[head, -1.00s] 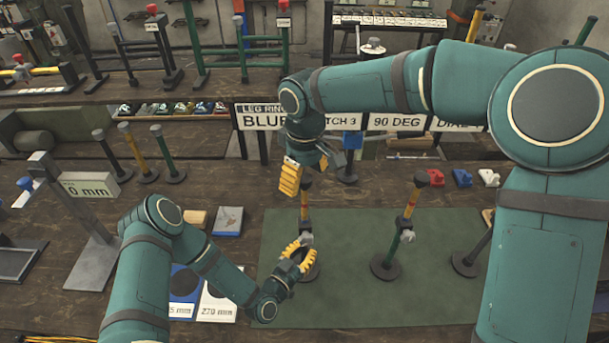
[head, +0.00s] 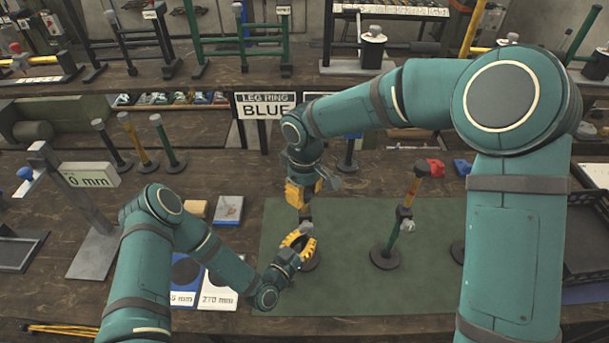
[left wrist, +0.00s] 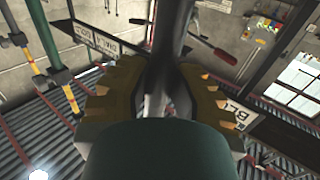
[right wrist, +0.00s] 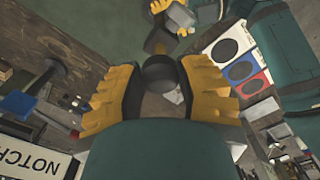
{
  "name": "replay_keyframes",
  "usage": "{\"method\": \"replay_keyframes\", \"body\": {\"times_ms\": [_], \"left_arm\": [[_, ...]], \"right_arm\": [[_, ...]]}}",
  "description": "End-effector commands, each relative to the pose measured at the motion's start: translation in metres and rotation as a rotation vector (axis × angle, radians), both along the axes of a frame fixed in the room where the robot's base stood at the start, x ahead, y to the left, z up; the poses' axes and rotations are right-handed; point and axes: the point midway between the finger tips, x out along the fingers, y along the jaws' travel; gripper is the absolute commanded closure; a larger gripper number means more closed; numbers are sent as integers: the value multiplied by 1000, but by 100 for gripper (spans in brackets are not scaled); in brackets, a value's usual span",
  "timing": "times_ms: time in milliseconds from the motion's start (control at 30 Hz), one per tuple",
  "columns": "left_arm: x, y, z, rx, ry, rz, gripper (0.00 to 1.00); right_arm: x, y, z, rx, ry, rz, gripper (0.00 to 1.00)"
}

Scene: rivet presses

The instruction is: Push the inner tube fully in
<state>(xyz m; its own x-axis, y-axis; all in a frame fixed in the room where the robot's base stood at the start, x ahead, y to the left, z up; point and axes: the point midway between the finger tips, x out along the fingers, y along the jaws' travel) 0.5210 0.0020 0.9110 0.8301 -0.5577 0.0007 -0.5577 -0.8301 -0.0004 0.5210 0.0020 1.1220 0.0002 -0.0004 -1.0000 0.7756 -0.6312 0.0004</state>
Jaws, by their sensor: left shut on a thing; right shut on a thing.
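The leg being worked on stands upright on a round dark foot (head: 309,262) on the green mat. Its grey collar (head: 305,226) shows between my two grippers. My left gripper (head: 299,246) is shut around the lower outer tube, just above the foot; the dark tube (left wrist: 166,50) shows between its yellow fingers in the left wrist view. My right gripper (head: 303,195) points down and is shut at the top of the leg. In the right wrist view the dark round cap (right wrist: 159,73) lies between its fingers.
A second leg (head: 401,222) with an orange and red inner tube stands to the right on the green mat (head: 340,285). Marked cards (head: 217,291) lie left of the mat. A grey gauge stand (head: 95,255) and several posts stand farther left. A label sign (head: 264,106) stands behind.

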Motion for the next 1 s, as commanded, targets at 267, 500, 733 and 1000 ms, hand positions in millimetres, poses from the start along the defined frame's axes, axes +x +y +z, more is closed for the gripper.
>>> {"method": "replay_keyframes", "body": {"times_ms": [267,500,733,1000], "left_arm": [[0,-1,0,-2,-1,-2,100],[0,-1,1,-2,-1,-2,100],[0,0,0,-1,-1,0,100],[0,0,0,-1,-1,0,100]], "right_arm": [[-1,-1,-9,-2,4,-1,100],[-1,-1,-9,-2,4,-1,31],[-1,0,-7,0,1,-1,31],[0,0,22,2,-3,-2,31]]}}
